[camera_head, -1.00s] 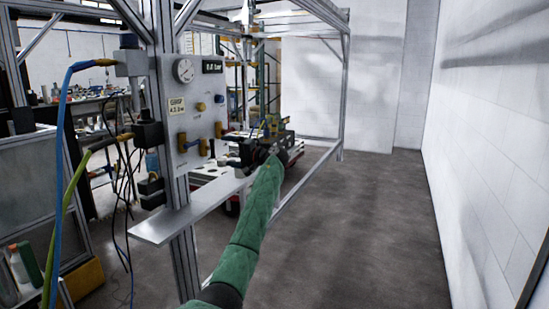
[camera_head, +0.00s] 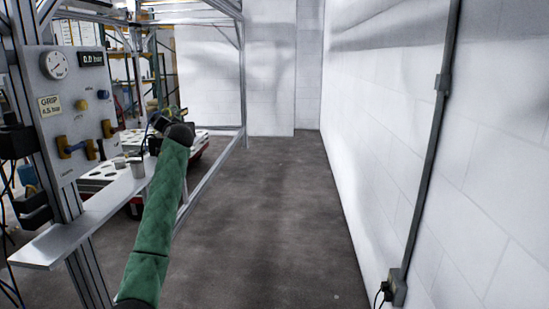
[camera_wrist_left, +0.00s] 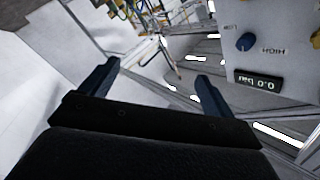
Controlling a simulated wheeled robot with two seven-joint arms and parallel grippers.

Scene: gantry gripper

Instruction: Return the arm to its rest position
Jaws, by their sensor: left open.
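My left arm, in a green sleeve (camera_head: 158,220), reaches up from the bottom of the head view. Its gripper (camera_head: 163,118) is at the far end, right of the panel and partly hidden by the dark wrist. In the left wrist view the gripper (camera_wrist_left: 155,75) has its two dark blue fingers spread apart, with nothing between them. My right gripper is in neither view.
Bare floor (camera_head: 270,220) lies right, before a white wall (camera_head: 400,130).

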